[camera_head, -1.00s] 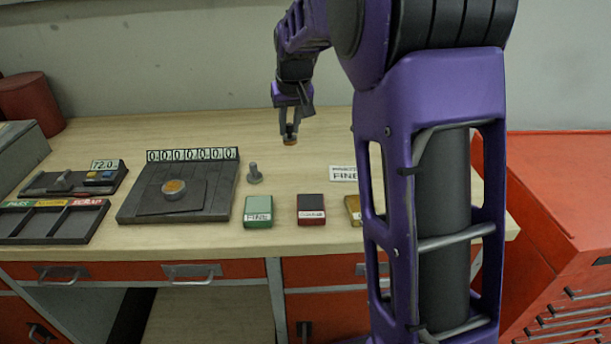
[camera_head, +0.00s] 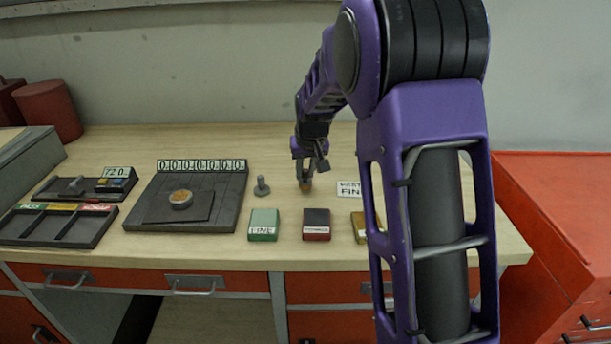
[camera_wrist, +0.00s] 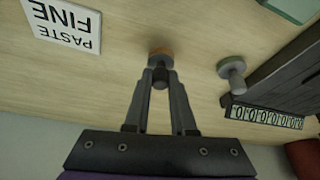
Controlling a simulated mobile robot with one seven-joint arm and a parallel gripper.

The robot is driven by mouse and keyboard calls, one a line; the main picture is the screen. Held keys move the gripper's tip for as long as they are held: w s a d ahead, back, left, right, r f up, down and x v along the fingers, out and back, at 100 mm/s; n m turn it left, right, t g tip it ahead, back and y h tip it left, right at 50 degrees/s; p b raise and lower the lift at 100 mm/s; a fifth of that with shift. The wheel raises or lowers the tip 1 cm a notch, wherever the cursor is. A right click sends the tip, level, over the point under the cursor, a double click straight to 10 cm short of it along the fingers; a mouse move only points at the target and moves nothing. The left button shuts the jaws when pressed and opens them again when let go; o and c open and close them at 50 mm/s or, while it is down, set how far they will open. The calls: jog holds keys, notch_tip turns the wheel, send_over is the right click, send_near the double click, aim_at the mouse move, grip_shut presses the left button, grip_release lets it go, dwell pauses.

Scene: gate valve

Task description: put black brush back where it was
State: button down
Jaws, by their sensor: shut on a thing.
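The black brush (camera_wrist: 161,76) has a short dark handle and an orange-brown round end. My gripper (camera_wrist: 160,84) is shut on its handle, with the round end pointing away from the fingers. In the head view, the brush (camera_head: 305,187) is upright at or just above the bench top; I cannot tell whether it touches. My gripper (camera_head: 305,176) is above it there. A grey peg-like piece with a round greenish base (camera_head: 262,187) stands to its left, apart from it. A white "PASTE FINE" label (camera_head: 349,188) lies to its right.
Green (camera_head: 264,224), dark red (camera_head: 316,224) and yellowish (camera_head: 360,228) blocks sit toward the bench's front edge. A dark plate (camera_head: 220,209) bearing a round disc (camera_head: 180,199) and a compartment tray (camera_head: 60,227) are left. Bench behind the gripper is clear.

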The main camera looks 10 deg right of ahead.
jog(key=shift+f, duration=0.5)
jog(key=shift+f, duration=0.1)
jog(key=shift+f, duration=0.15)
jog(key=c, duration=0.8)
grip_release()
jog(key=shift+o, duration=0.2)
jog(key=shift+s+r, duration=0.1)
jog(key=shift+r, duration=0.4)
jog(key=v, duration=1.1)
jog(key=shift+s+r+p, duration=0.2)
jog(key=shift+r+p, duration=0.05)
jog(key=shift+p, duration=0.05)
